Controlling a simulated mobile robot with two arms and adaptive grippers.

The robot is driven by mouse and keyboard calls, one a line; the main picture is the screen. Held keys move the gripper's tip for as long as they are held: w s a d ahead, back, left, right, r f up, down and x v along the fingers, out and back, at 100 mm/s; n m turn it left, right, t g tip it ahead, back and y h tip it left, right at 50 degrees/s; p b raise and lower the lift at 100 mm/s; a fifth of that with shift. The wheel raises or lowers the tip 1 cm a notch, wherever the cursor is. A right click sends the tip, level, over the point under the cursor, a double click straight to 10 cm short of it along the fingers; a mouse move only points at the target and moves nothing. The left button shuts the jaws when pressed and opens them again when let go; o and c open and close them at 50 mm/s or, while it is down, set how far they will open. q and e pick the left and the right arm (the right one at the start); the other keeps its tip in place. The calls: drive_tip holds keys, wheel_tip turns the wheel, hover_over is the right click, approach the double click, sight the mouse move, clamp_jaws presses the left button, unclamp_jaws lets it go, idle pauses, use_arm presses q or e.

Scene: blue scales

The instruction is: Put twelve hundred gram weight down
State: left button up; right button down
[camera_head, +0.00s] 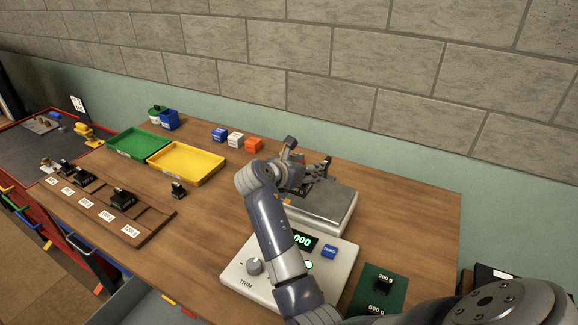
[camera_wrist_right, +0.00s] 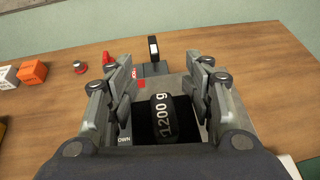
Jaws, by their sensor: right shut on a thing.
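The black 1200 g weight (camera_wrist_right: 163,120) shows in the right wrist view between the two fingers of my right gripper (camera_wrist_right: 157,82), which is shut on it. In the head view my right gripper (camera_head: 308,170) is over the rear part of the scale's steel pan (camera_head: 335,207); the weight cannot be made out there. Whether the weight touches the pan cannot be told. The scale body (camera_head: 334,264) has a green display showing zeros, partly hidden by my arm. My left gripper is not in view.
A green mat (camera_head: 362,300) with a black weight (camera_head: 383,285) lies right of the scale. A wooden weight rack (camera_head: 150,222), a yellow tray (camera_head: 205,166), a green tray (camera_head: 132,143) and a lone black weight (camera_head: 178,189) are left. Coloured cubes, including an orange one (camera_head: 254,145), stand behind.

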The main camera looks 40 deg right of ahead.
drive_tip(key=d, duration=0.2)
drive_tip(key=s+d+p, duration=0.1)
drive_tip(key=d, duration=0.3)
drive_tip(key=shift+s, duration=0.25)
drive_tip(key=shift+s+d+f, duration=0.1)
drive_tip(key=shift+d+f, duration=0.05)
drive_tip(key=shift+d, duration=0.1)
drive_tip(key=shift+f+p, duration=0.65)
drive_tip(key=shift+f, duration=1.05)
drive_tip(key=c, duration=0.7)
unclamp_jaws()
drive_tip(key=shift+a+f, duration=0.15)
drive_tip(key=shift+f, duration=0.1)
drive_tip(key=shift+s+r, duration=0.1)
